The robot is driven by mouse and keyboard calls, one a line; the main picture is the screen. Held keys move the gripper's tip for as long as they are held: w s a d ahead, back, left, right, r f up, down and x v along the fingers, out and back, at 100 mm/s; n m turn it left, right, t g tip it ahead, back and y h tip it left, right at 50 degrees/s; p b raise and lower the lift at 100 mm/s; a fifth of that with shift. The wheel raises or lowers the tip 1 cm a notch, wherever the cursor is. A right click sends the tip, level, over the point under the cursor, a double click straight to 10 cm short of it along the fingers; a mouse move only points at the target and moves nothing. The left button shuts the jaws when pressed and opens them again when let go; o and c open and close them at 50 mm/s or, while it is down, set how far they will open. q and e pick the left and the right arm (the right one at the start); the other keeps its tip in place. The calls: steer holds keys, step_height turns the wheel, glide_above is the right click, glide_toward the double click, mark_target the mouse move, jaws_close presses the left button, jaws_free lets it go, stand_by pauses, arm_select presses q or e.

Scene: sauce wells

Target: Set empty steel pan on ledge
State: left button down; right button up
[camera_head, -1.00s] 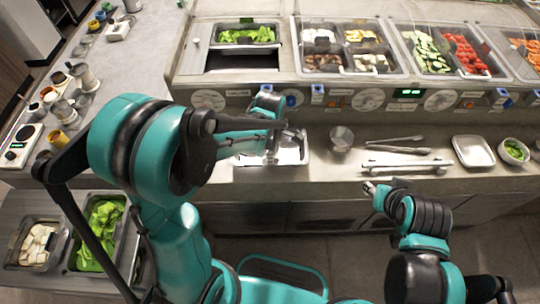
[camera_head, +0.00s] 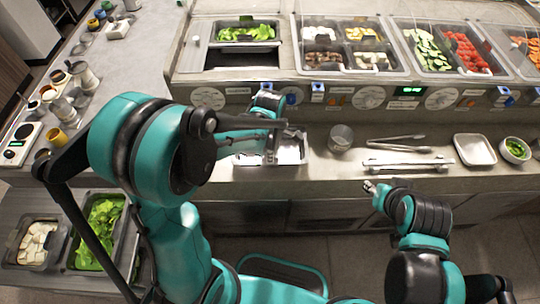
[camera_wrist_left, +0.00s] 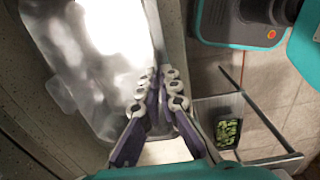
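The steel pan (camera_head: 291,151) is a shiny, empty rectangular pan on the grey ledge (camera_head: 350,180) in front of the food counter. It appears to rest level there, though its underside is hidden. My left gripper (camera_head: 271,157) is at the pan, pointing down, and its arm covers part of the pan. In the left wrist view the pan (camera_wrist_left: 85,70) fills the upper left. The left fingers (camera_wrist_left: 158,82) are close together, one on each side of the pan's rim, and look shut on it. My right gripper (camera_head: 370,187) is low in front of the ledge, small, its fingers unclear.
Right of the pan on the ledge are a steel cup (camera_head: 341,137), tongs (camera_head: 396,138), a steel bar-like utensil (camera_head: 408,163), a white tray (camera_head: 474,150) and a bowl of greens (camera_head: 515,150). Behind is an empty well (camera_head: 242,58) below the lettuce pan (camera_head: 246,34).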

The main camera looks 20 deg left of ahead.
arm_select(q)
steer(key=c, duration=1.6)
jaws_free()
steer(key=shift+c, duration=0.2)
steer(key=shift+r, duration=0.1)
step_height(320, 180, up, 12)
steer(key=shift+s, duration=0.1)
steer(key=s+a+m+t, duration=0.2)
steer(key=s+m, duration=0.3)
steer(key=m, duration=0.5)
steer(key=s+a+r+m+t, duration=0.1)
steer(key=s+m+t, duration=0.4)
steer(key=m, duration=0.6)
steer(key=shift+a, duration=0.85)
